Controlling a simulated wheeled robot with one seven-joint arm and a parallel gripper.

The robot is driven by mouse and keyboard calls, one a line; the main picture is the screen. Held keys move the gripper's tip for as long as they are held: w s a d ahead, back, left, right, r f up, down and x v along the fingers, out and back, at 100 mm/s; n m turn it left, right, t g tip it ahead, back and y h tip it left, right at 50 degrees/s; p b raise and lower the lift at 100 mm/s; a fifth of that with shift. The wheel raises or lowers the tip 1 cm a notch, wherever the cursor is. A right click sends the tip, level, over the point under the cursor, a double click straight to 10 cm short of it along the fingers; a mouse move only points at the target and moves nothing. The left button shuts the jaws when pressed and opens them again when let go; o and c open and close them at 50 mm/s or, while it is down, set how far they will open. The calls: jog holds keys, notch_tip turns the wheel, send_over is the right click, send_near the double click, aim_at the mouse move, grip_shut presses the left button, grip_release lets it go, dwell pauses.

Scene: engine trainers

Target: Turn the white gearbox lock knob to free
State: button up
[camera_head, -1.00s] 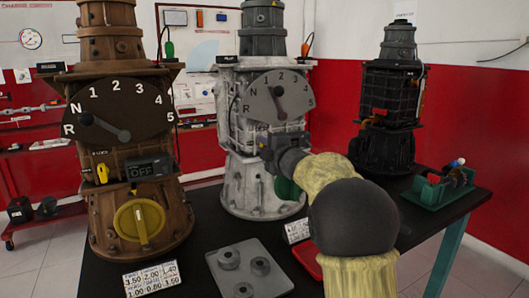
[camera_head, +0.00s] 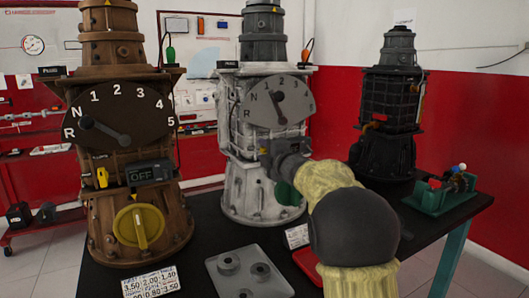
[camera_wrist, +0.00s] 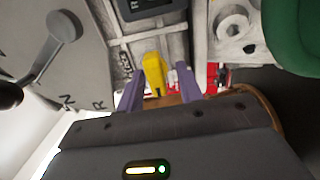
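The white gearbox (camera_head: 242,205) stands upright on the black table, behind my arm. The yellow lock knob (camera_wrist: 154,72) shows in the wrist view beside a small LOCK label on the white casing. My gripper (camera_wrist: 158,80) is open, with its two purple fingers on either side of the knob and a gap visible, at least on the right. I cannot tell whether either finger touches it. In the head view my gripper (camera_head: 266,152) is at the gearbox front, below the selector plate (camera_head: 285,103), and the knob is hidden there.
In the wrist view the selector plate (camera_wrist: 55,60) is at left, a dark display (camera_wrist: 145,8) at top and a green part (camera_wrist: 298,35) at right. A brown gearbox (camera_head: 120,178) with its own yellow knob stands left, a black one (camera_head: 385,150) right. A grey tray (camera_head: 250,265) lies in front.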

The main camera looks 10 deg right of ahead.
jog(key=shift+s+d, duration=0.1)
jog(key=v, duration=1.7)
